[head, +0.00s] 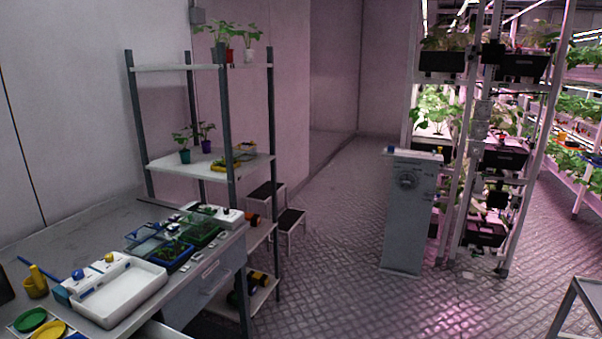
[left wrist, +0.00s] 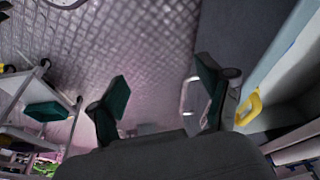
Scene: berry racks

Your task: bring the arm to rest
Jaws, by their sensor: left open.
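My left gripper (left wrist: 163,98) shows in the left wrist view with its two dark fingers and green pads spread wide apart. It is open, and nothing is held between the pads. Behind it lies patterned metal floor (left wrist: 150,50). Neither of my arms shows in the head view, and my right gripper is in no view.
A grey workbench (head: 85,218) at left carries a white tray (head: 118,292) and clear-lidded boxes. A shelf rack (head: 190,165) with potted plants stands behind it. A grey pedestal (head: 408,215) and plant racks stand at right. The middle floor (head: 335,230) is clear.

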